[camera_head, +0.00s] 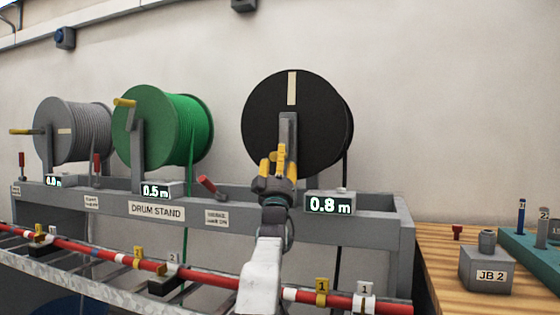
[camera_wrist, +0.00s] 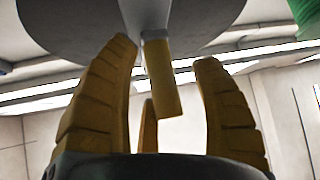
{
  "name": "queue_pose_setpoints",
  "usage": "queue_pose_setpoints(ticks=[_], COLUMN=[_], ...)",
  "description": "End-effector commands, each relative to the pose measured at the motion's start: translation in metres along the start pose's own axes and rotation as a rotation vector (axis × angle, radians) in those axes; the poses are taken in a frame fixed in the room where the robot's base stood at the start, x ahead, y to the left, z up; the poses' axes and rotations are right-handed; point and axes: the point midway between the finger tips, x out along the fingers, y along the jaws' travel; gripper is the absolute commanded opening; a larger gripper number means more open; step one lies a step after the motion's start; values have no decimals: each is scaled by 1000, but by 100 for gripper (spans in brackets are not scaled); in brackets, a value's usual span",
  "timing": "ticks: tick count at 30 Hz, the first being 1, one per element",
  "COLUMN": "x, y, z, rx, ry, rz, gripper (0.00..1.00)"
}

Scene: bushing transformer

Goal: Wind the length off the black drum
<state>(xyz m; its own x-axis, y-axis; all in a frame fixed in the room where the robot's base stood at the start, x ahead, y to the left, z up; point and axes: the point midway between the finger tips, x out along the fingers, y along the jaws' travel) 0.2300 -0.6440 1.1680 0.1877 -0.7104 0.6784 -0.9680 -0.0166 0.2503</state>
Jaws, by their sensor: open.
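The black drum (camera_head: 265,125) is on the right of the drum stand (camera_head: 370,215), with a pale stripe near the top of its face. Its display (camera_head: 330,205) reads 0.8 m. A dark length hangs down from the drum's right side. My gripper (camera_head: 277,160) is in front of the drum's lower middle, with yellow fingers pointing up. In the wrist view, the open fingers stand on both sides of the yellow crank handle (camera_wrist: 162,85), apart from it as far as I can see. The drum's face (camera_wrist: 80,25) fills the top there.
The green drum (camera_head: 160,125) reads 0.5 m and the grey drum (camera_head: 75,130) stands further left. A red bar (camera_head: 210,280) with numbered tags runs along a rail in front. A wooden bench with a JB 2 box (camera_head: 487,268) is at right.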

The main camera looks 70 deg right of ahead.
Motion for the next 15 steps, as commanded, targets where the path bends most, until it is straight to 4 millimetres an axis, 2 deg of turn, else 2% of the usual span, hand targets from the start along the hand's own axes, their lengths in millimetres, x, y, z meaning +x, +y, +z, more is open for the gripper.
queue_pose_setpoints(ticks=[15], x=[-3], y=[3], z=[-5], rx=[0], ry=[8], rz=[4], gripper=[64])
